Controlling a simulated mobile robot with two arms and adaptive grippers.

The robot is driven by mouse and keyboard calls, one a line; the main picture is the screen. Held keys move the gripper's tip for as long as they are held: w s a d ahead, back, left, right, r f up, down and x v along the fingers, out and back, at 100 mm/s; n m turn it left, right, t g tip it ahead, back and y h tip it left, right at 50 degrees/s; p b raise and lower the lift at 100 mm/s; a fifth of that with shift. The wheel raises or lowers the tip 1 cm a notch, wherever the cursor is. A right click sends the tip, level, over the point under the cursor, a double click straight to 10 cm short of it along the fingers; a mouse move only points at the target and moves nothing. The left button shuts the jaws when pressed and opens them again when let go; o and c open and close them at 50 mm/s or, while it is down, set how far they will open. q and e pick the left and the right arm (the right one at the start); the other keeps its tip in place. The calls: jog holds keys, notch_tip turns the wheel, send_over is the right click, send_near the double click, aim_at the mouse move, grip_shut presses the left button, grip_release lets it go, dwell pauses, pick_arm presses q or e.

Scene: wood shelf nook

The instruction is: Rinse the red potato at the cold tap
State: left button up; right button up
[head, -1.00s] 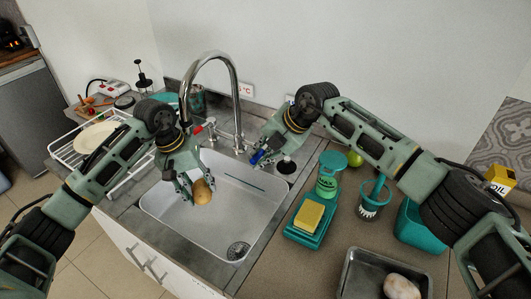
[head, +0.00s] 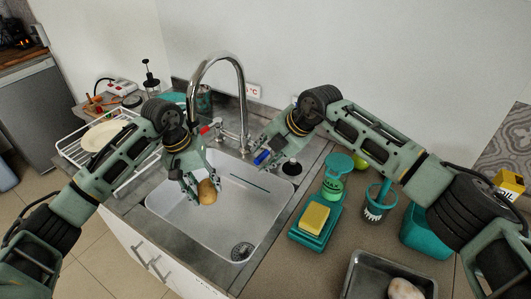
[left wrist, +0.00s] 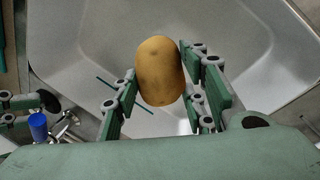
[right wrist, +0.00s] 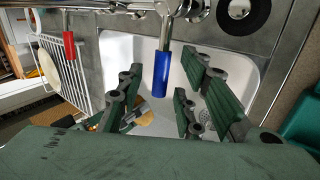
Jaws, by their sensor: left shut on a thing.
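My left gripper (head: 197,193) is shut on a yellow-brown potato (head: 207,191), which also shows between its fingers in the left wrist view (left wrist: 160,70). It holds the potato over the sink (head: 240,212), below the tap spout (head: 216,56). No water stream is visible. The tap has a blue lever (head: 262,157) and a red lever (head: 205,129). My right gripper (right wrist: 168,98) is open at the blue lever, which appears between its fingers in the right wrist view (right wrist: 161,73); contact is unclear. A pale pinkish potato (head: 403,290) lies in a metal tray (head: 357,276).
A teal sponge holder with a yellow sponge (head: 314,218), a green-topped dispenser (head: 333,180) and a brush cup (head: 377,203) stand right of the sink. A white dish rack with a plate (head: 106,135) stands left. A drain (head: 242,252) shows in the sink.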

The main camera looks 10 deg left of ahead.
jog(key=v, duration=1.2)
pick_arm(q)
jog(key=s+d, duration=0.3)
jog(key=s, duration=0.4)
jog(key=shift+s+d, duration=0.15)
jog(key=shift+d, duration=0.05)
pick_arm(e)
jog(key=shift+f, duration=0.3)
pick_arm(q)
jog(key=shift+r, duration=0.1)
dwell(1.1)
jog(key=s+d+r, duration=0.2)
jog(key=s+r, duration=0.2)
jog(key=shift+s, duration=0.25)
pick_arm(e)
jog(key=shift+r, duration=0.55)
pick_arm(q)
jog(key=shift+f, duration=0.1)
dwell(0.7)
